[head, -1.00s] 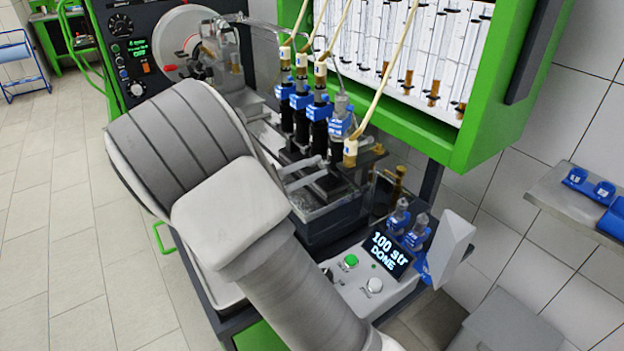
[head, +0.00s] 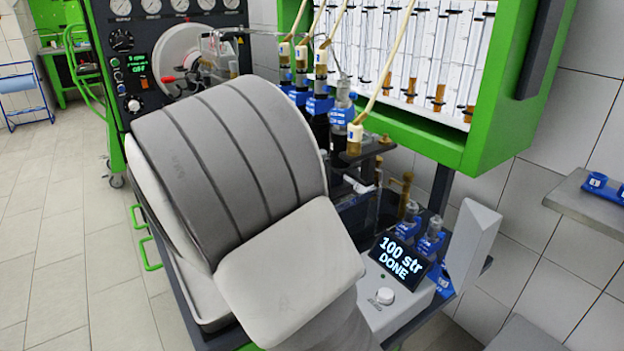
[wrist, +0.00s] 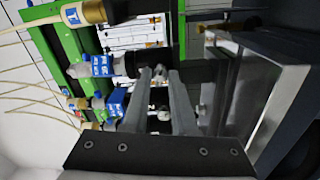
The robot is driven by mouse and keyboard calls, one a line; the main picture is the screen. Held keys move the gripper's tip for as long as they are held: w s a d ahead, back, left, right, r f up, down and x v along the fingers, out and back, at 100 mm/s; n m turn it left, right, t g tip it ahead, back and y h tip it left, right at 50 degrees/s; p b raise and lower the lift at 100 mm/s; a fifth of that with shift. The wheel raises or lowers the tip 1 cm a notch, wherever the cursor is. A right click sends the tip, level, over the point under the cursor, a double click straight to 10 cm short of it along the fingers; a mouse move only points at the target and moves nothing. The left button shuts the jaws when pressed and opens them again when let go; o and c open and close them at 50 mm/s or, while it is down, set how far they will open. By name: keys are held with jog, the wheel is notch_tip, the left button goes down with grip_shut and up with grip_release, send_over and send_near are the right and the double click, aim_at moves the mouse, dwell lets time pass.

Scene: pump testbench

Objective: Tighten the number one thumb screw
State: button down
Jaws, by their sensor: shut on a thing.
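My gripper (wrist: 160,76) shows in the wrist view, its two grey fingers close together around a small pale metal piece (wrist: 160,98), which looks like a thumb screw. Its number cannot be read. In the head view my arm hides the gripper and most of the clamp area. The injectors (head: 318,105) with blue labels stand in a row behind my arm, with pale hoses on their brass tops. In the wrist view, a blue-labelled injector (wrist: 103,65) lies just left of the fingertips.
The control box display (head: 402,258) reads "100 str DONE", with a white knob (head: 384,296) below. Two spare injectors (head: 430,238) stand behind it. The green frame (head: 478,140) of the glass tubes overhangs the right. A dark, metal-edged block (wrist: 250,80) is close right of the fingers.

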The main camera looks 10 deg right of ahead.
jog(key=shift+f+m+b, duration=0.1)
jog(key=shift+m+b, duration=0.9)
jog(key=shift+b, duration=0.05)
jog(key=c, duration=0.7)
grip_release()
jog(key=p+v, duration=0.2)
jog(key=v, duration=1.5)
jog(key=shift+a, duration=0.2)
